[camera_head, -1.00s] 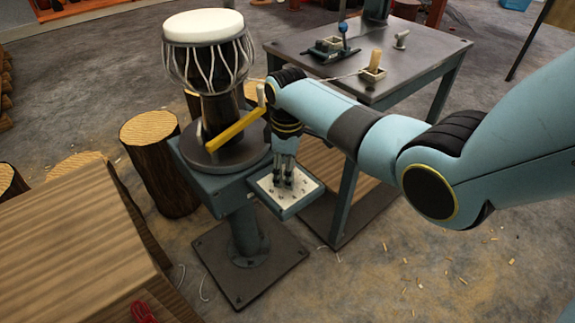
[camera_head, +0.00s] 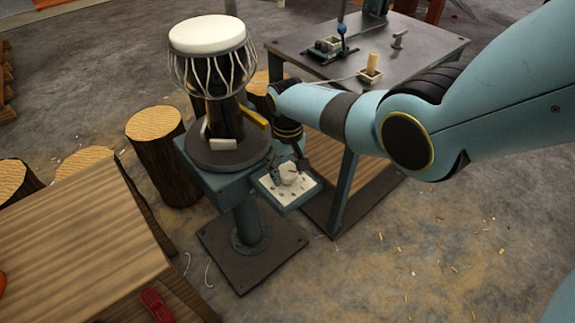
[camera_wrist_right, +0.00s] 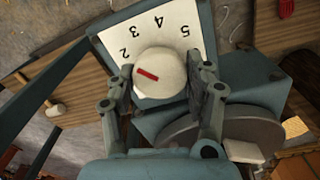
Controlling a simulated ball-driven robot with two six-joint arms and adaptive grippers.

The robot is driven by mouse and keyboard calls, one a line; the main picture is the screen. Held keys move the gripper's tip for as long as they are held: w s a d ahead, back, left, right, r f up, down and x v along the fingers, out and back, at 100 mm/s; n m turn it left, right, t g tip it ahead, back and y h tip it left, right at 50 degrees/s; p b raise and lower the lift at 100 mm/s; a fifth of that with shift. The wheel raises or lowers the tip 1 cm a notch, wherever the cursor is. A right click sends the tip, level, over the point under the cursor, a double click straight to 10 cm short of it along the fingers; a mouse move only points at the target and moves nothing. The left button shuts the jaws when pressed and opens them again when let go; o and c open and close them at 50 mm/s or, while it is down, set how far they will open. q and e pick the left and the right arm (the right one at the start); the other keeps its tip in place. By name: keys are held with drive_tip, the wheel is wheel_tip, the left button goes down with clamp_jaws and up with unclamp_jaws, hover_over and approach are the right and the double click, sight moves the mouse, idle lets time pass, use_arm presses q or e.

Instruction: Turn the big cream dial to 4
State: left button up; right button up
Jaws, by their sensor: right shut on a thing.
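The cream dial (camera_head: 289,175) sits on a white number plate (camera_head: 305,188) on a bracket beside the drum stand. In the right wrist view the round dial (camera_wrist_right: 174,62) has a red mark pointing left, near the 2. The numbers 2, 3, 4 and 5 show upside down on the plate (camera_wrist_right: 203,20); the rest of the scale is hidden by the dial and fingers. My right gripper (camera_head: 289,170) is shut on the dial. In the right wrist view its fingers (camera_wrist_right: 158,88) lie on either side of it. My left gripper is out of view.
A goblet drum (camera_head: 210,60) stands on the round turntable (camera_head: 225,155) just left of the dial, with a yellow bar (camera_head: 254,116) beside its foot. A dark workbench (camera_head: 430,45) with small fixtures stands behind. Log stumps (camera_head: 160,165) and a wooden table (camera_head: 70,235) are at left.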

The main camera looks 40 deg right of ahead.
sight(288, 171)
drive_tip(key=m+p, duration=0.1)
drive_tip(key=m, duration=0.4)
drive_tip(key=shift+m, duration=0.3)
drive_tip(key=m, duration=0.5)
drive_tip(key=shift+p, duration=0.35)
drive_tip(key=shift+m, duration=0.4)
drive_tip(key=o, duration=1.2)
wheel_tip(288, 171, up, 12)
drive_tip(key=shift+f, duration=0.1)
